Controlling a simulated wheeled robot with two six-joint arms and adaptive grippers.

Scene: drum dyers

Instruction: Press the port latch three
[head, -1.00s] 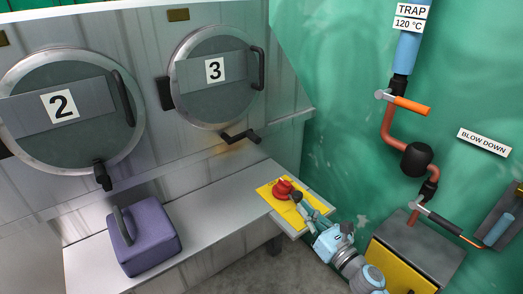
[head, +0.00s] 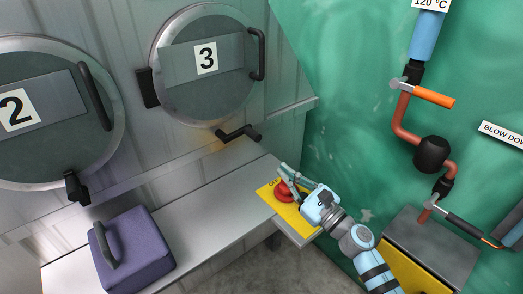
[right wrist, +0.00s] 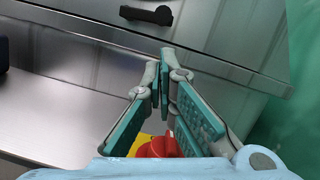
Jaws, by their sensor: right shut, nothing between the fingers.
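Port three (head: 205,90) is a round door marked 3 on the grey metal wall. Its latch (head: 238,133) is a black crank-shaped handle just below the door, angled out to the right. The latch also shows at the top of the right wrist view (right wrist: 147,15). My right gripper (head: 284,169) is shut and empty, above the red button and short of the latch. Its closed fingertips (right wrist: 165,55) point toward the wall below the latch. My left gripper is not in view.
A red button (head: 283,192) on a yellow plate (head: 266,194) lies right under my right gripper. A purple block with a handle (head: 135,255) stands on the metal ledge (head: 195,215). Port two (head: 45,140) is at left. Pipes with an orange-handled valve (head: 433,97) are at right.

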